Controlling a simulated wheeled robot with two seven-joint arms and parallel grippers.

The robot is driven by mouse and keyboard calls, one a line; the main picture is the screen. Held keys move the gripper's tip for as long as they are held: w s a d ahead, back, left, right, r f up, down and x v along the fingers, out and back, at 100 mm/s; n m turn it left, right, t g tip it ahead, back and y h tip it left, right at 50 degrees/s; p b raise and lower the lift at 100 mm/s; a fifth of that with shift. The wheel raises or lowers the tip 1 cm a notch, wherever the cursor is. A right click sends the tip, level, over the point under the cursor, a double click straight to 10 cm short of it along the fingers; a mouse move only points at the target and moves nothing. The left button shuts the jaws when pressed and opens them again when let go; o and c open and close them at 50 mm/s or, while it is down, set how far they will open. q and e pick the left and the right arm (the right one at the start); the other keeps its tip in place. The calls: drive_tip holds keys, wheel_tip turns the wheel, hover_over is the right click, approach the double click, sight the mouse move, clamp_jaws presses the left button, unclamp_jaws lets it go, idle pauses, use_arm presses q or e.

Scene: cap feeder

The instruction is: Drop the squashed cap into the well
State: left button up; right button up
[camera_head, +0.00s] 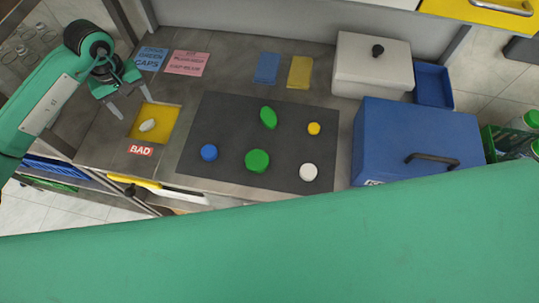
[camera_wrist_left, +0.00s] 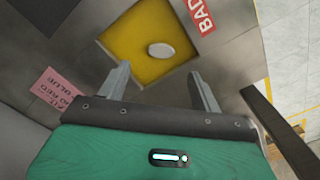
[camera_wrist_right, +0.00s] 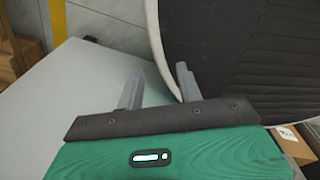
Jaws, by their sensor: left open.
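A white oval, flattened cap (camera_head: 147,125) lies within the square yellow well (camera_head: 163,114), which has a red BAD label (camera_head: 140,150) beside it. In the left wrist view the same cap (camera_wrist_left: 161,50) shows against the yellow well floor (camera_wrist_left: 130,35), beyond my fingertips and apart from them. My left gripper (camera_head: 136,106) is open and empty over the well's far left side. My right gripper (camera_wrist_right: 157,77) has its fingers apart with nothing between them; it does not show in the head view.
A dark mat (camera_head: 215,120) holds green, blue, yellow and white caps; one green cap (camera_head: 268,118) looks oval. A blue box (camera_head: 415,135) and a grey lidded box (camera_head: 370,70) stand right. Blue and pink note cards (camera_head: 187,63) lie behind the well.

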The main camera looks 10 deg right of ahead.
use_arm(q)
wheel_tip(320, 180, up, 7)
drive_tip(key=b, duration=0.1)
use_arm(e)
drive_tip(key=shift+w+a+f, duration=0.25)
drive_tip(key=shift+w+f, duration=0.3)
drive_tip(key=shift+w, duration=0.2)
use_arm(q)
drive_tip(key=shift+r, duration=0.1)
use_arm(e)
drive_tip(key=shift+s, duration=0.2)
